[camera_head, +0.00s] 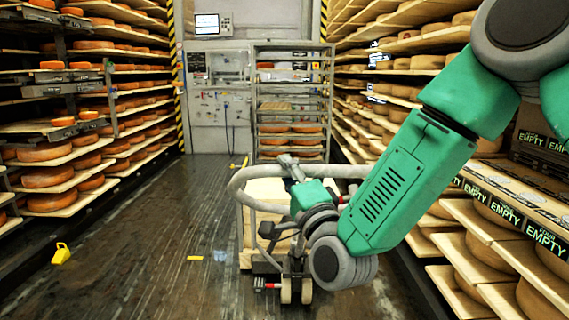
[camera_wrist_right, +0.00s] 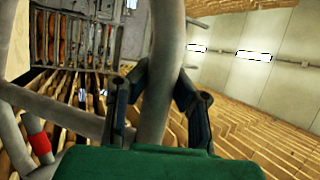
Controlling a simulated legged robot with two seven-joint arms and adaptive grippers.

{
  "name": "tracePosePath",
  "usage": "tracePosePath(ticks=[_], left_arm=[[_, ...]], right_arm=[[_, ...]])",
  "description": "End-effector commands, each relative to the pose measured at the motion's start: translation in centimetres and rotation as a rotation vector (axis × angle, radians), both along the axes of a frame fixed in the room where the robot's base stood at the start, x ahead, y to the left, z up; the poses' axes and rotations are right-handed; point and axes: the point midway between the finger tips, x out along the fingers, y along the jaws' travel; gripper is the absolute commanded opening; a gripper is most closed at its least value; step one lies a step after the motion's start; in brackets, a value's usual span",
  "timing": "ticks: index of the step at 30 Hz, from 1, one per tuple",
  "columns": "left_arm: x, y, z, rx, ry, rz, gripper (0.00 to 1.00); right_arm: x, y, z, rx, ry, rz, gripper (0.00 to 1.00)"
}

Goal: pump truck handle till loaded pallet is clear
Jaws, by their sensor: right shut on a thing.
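The pallet truck's grey tubular handle (camera_head: 245,178) forms a loop in the middle of the head view, above the truck's small wheels (camera_head: 296,290). My right gripper (camera_head: 289,162) is shut on the handle's upper bar. In the right wrist view the dark fingers of my right gripper (camera_wrist_right: 160,92) stand on both sides of the grey handle tube (camera_wrist_right: 166,45). A pale load (camera_head: 262,195) sits behind the handle, partly hidden by it and my arm. The pallet under it and any gap to the floor are mostly hidden. My left gripper is not in view.
Cheese shelves line the left (camera_head: 60,160) and the right (camera_head: 470,215). A metal rack (camera_head: 290,100) with cheeses stands at the back by a control panel (camera_head: 215,85). A yellow object (camera_head: 61,254) lies on the floor at left. The floor (camera_head: 150,240) left of the truck is mostly clear.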

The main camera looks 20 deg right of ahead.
Motion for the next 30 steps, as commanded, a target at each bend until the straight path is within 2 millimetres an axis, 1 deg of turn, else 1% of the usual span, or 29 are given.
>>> tracePosePath(ticks=[1, 6, 18, 19, 20, 21, 30], left_arm=[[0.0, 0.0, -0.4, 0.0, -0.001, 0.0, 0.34], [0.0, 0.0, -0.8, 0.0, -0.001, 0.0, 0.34], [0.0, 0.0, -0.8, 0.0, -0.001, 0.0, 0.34], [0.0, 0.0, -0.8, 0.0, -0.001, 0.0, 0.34], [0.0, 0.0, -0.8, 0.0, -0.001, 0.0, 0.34], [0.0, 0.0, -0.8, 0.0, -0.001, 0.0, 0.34], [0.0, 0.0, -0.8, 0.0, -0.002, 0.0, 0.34]], right_arm=[[0.0, -0.6, -0.6, 0.002, -0.002, -0.018, 0.0], [-0.2, -0.3, -1.1, 0.002, -0.003, -0.017, 0.0], [-0.3, -0.2, -1.1, 0.002, -0.004, -0.016, 0.0], [-0.3, -0.1, -1.1, 0.002, -0.004, -0.016, 0.24], [-0.3, -0.1, -1.1, 0.001, -0.002, -0.016, 0.35], [-0.3, -0.1, -1.1, 0.002, -0.002, -0.014, 0.43], [-0.3, 0.7, -1.2, -0.004, 0.0, -0.006, 0.43]])
